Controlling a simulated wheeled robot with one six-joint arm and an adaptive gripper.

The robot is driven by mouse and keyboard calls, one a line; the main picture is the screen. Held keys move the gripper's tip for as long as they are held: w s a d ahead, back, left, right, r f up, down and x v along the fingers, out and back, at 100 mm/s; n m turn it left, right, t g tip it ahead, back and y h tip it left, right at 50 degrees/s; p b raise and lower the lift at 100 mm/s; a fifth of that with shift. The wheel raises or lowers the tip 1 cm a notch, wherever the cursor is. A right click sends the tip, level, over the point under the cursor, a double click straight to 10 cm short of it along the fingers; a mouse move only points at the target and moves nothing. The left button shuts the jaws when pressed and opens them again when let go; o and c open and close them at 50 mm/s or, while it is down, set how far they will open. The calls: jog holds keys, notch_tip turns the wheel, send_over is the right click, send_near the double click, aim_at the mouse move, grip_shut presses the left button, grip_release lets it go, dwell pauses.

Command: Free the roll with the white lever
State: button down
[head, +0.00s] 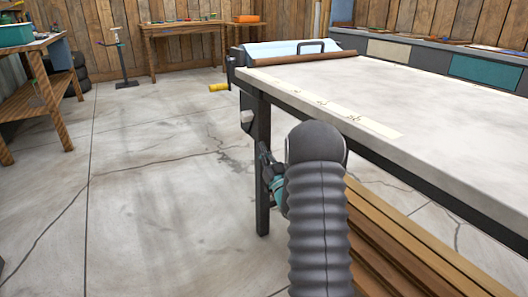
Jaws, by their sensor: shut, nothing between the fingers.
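A wide roll (285,47) with a pale blue sheet lies across the far end of the workbench. A black handle and a brown bar (303,59) are at its front. A small whitish piece (247,117), possibly the white lever, sits on the bench's left side below the top. A yellow crank grip (219,88) sticks out at the far left corner. My gripper (264,152) shows only partly past my grey arm, beside the near bench leg and below the whitish piece, apart from it. It is shut and empty; its fingers are small and partly hidden.
The grey workbench top (430,95) fills the right, with a measuring strip (325,103) along its edge. Wooden planks (395,240) lie below it. A wooden table (190,28) and a stand (122,65) are farther back. The concrete floor at left is clear.

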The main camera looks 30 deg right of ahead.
aim_at(247, 120)
jog(key=x, duration=1)
jog(key=shift+w, duration=0.15)
jog(key=shift+r+p, duration=0.1)
jog(key=shift+p, duration=0.2)
